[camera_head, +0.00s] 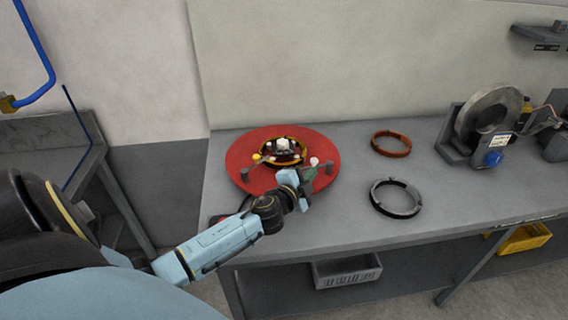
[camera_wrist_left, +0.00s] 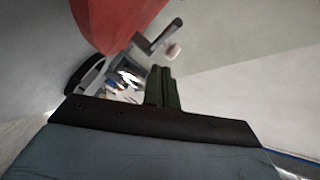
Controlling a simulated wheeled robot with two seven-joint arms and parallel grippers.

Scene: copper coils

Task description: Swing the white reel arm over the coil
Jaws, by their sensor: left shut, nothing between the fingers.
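A red round turntable (camera_head: 240,165) lies on the grey bench, with a copper coil (camera_head: 265,146) around its white-topped centre. A yellow-tipped arm (camera_head: 257,157) is at the coil's left and a white-tipped arm (camera_head: 314,161) at its right front. My left gripper (camera_head: 311,176) is at the turntable's right front, just below the white tip. In the left wrist view its dark green fingers (camera_wrist_left: 162,80) are shut and empty, with a white knob (camera_wrist_left: 173,52) on a grey lever just beyond them. Contact cannot be told. My right gripper is out of view.
An orange-brown ring (camera_head: 391,144) and a dark ring with clips (camera_head: 396,199) lie right of the turntable. A grey machine with a large ring (camera_head: 490,113) stands further right. Crates sit below the bench: one grey (camera_head: 346,272), one yellow (camera_head: 522,239). The bench between rings and machine is clear.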

